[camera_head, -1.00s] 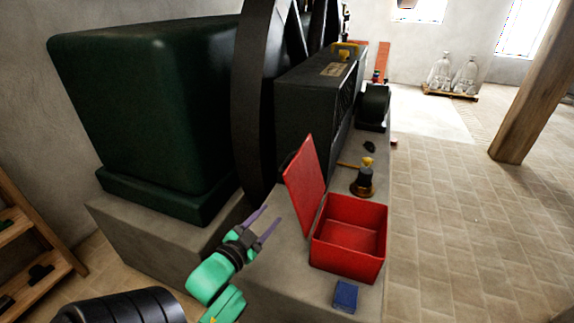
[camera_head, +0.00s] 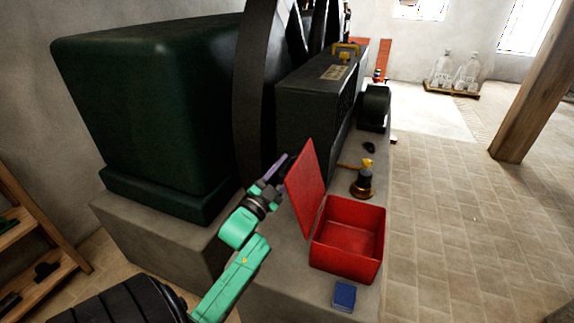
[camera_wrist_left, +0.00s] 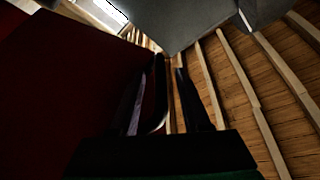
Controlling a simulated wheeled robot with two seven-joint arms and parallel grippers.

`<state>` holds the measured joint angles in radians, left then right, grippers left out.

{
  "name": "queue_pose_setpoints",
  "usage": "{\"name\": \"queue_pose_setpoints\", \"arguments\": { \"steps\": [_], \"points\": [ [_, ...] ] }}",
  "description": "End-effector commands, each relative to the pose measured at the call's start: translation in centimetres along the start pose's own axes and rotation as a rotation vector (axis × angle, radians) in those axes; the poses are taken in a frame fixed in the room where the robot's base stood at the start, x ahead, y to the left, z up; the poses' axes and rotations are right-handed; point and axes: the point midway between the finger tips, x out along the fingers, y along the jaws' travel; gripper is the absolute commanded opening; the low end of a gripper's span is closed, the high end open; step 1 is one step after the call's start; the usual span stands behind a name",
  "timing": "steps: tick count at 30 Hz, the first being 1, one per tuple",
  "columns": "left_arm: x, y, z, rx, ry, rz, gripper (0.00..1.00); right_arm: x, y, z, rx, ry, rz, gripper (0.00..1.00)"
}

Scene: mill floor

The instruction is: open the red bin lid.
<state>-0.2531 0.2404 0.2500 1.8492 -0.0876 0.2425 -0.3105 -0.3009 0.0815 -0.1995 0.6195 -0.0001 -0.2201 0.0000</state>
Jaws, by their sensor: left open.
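The red bin (camera_head: 345,262) stands on the concrete plinth, its inside visible and empty. Its red lid (camera_head: 306,190) stands up at the bin's left side, tilted slightly to the left. My left gripper (camera_head: 278,168) is open, just behind and left of the lid, with its far fingertip close to the lid's upper edge. I cannot tell whether it touches the lid. My right gripper is not in view.
A small blue box (camera_head: 344,295) lies in front of the bin. A dark and brass oil can (camera_head: 362,182) stands behind it. The large dark wheel (camera_head: 253,100) and black machine housing (camera_head: 310,105) rise beyond my gripper.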

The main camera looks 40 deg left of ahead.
Motion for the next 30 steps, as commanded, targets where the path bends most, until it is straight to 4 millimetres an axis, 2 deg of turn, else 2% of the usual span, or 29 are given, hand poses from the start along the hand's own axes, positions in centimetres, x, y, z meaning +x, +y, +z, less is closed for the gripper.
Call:
{"name": "queue_pose_setpoints", "arguments": {
  "steps": [7,9,11,30],
  "points": [
    [0.18,0.04,0.02,0.0,0.0,0.0,0.47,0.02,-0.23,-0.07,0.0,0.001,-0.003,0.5],
    [0.17,0.04,0.02,0.0,0.0,0.0,0.2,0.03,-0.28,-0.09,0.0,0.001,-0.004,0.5],
    [0.16,0.04,0.02,0.0,0.0,0.0,0.0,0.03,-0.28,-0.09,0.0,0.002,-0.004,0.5],
    [0.12,0.1,0.05,-0.001,-0.001,0.001,0.0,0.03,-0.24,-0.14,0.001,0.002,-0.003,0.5]
  ]
}}
